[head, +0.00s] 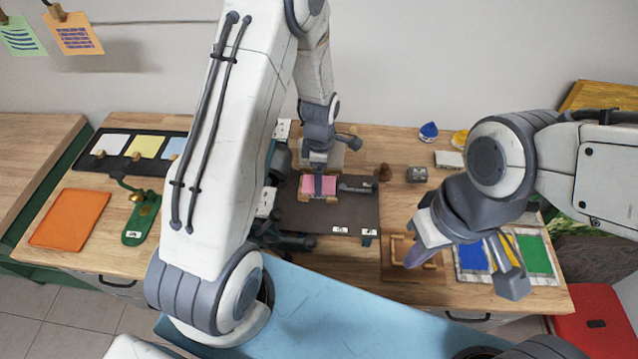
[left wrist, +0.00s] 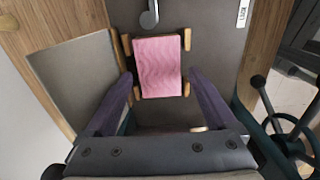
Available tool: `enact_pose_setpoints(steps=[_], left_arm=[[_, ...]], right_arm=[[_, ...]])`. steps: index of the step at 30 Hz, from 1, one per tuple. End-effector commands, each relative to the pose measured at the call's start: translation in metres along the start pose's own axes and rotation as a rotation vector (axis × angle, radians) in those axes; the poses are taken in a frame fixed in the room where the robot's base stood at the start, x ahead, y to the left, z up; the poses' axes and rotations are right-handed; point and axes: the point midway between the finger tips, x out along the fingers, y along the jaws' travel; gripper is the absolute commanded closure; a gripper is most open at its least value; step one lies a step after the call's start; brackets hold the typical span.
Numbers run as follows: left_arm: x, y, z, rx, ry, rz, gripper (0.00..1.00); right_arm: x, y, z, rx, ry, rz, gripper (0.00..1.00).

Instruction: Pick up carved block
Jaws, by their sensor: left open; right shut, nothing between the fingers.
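The carved block (head: 320,184) is pink with wavy grooves on top. My left gripper (head: 318,186) is over the block from behind. Its open purple fingers show on either side of the block in the left wrist view (left wrist: 161,76), with nothing held. My right gripper (head: 416,254) is shut and empty, near a wooden tray (head: 392,272) at the right.
Paint pads, blue and green (head: 536,254), lie at the right. A dark stone-like block (head: 416,174) and small bottles (head: 428,132) stand at the back. An orange sheet (head: 70,218) lies at the left. A grey plate (left wrist: 75,80) is beside the left finger.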

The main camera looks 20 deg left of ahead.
Motion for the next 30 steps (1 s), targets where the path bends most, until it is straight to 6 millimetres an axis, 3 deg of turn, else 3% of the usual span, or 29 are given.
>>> enact_pose_setpoints(steps=[3,9,17,21,23,30], left_arm=[[0.012,0.000,-0.003,-0.001,0.001,-0.005,0.10],[0.031,0.001,-0.002,0.001,0.000,-0.002,0.10],[0.034,0.001,-0.002,0.001,0.000,0.000,0.10],[0.034,0.001,-0.002,0.001,0.000,0.000,0.64],[0.034,0.001,-0.002,0.001,0.000,0.000,0.84],[0.033,0.002,-0.002,0.001,0.000,0.001,0.84]], right_arm=[[-0.014,-0.001,-0.001,-0.002,0.000,0.000,1.00],[-0.018,-0.001,-0.001,-0.003,0.000,0.000,1.00],[-0.017,-0.001,-0.001,-0.003,0.000,0.000,1.00],[-0.017,-0.001,-0.001,-0.003,0.000,0.000,1.00],[-0.017,-0.001,-0.001,-0.003,0.000,0.000,1.00],[-0.017,-0.001,-0.001,-0.003,0.000,0.000,1.00]])
